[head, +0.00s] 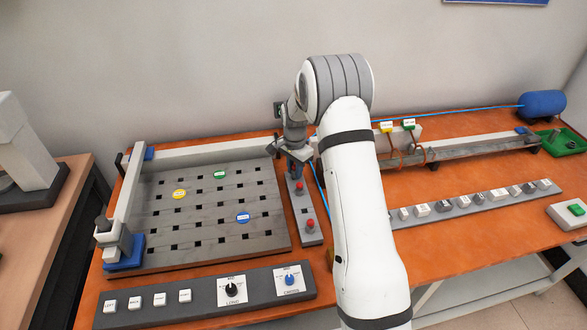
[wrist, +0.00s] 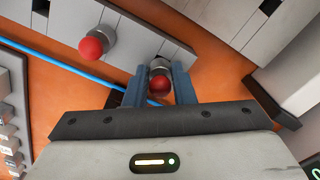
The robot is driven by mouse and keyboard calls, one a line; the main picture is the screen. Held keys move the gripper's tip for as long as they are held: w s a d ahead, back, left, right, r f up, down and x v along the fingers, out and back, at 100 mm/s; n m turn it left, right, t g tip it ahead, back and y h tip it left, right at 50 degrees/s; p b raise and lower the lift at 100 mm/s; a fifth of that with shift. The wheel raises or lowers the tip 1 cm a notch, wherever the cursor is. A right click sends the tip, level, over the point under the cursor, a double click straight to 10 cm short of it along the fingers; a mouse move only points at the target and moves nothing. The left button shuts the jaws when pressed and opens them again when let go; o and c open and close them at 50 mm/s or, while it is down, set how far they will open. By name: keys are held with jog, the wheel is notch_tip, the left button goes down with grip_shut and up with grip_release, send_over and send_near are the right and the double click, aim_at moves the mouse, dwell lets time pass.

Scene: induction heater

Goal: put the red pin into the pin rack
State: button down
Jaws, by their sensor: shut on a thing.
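My gripper (head: 296,166) is lowered at the far end of a narrow grey strip (head: 313,239) that looks like the pin rack; the strip also shows in the wrist view (wrist: 135,35). In the wrist view my gripper (wrist: 164,80) has its blue fingers shut on a red-headed pin (wrist: 159,84) with a metal collar. That pin is at the strip's edge; whether its lower end is seated is hidden. Another red pin (wrist: 91,47) stands on the strip to the left. In the head view red pins (head: 299,184) and (head: 310,224) stand on the strip.
A slotted grey plate (head: 210,210) with coloured discs lies left of the strip. A control panel (head: 205,300) is in front. A button row (head: 465,202) and a long rail (head: 470,148) are to the right. A blue hose (wrist: 75,68) runs beside the strip.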

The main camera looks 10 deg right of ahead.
jog(key=shift+f+b, duration=0.45)
jog(key=shift+f, duration=0.05)
dwell(0.3)
jog(key=c, duration=1.1)
grip_release()
jog(key=shift+c, duration=0.2)
jog(key=shift+r, duration=0.1)
notch_tip(320, 180, up, 8)
jog(key=shift+f+b, duration=0.15)
jog(key=shift+b, duration=0.5)
